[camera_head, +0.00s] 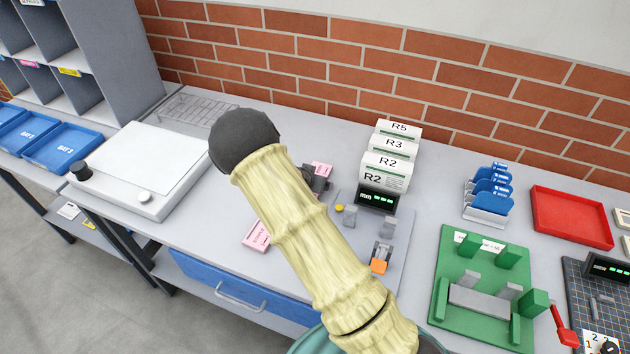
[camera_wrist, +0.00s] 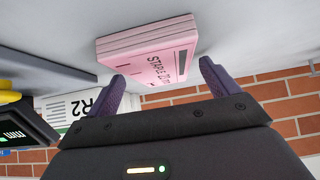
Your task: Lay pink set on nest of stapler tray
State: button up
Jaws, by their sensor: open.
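The pink set (camera_head: 257,235) lies on the grey table, left of my forearm, which partly covers it. In the wrist view the pink set (camera_wrist: 140,45) is a thin stack with "STAPLE" print on its face, just beyond and between the fingertips. My gripper (camera_wrist: 165,76) is open with its two purple fingers apart and nothing held. What seems to be the stapler tray (camera_head: 402,240) is a light grey board with small grey blocks and an orange-tipped device. My arm hides its left part.
White R cards (camera_head: 388,160) stand in a rack behind a small black display (camera_head: 376,198). A green fixture (camera_head: 470,325) and red tray (camera_head: 572,217) are to the right. A white flat machine (camera_head: 150,165) is left.

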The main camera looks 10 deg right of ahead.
jog(key=shift+w, duration=0.1)
jog(key=c, duration=1.2)
notch_tip(320, 180, up, 10)
jog(key=shift+p, duration=0.3)
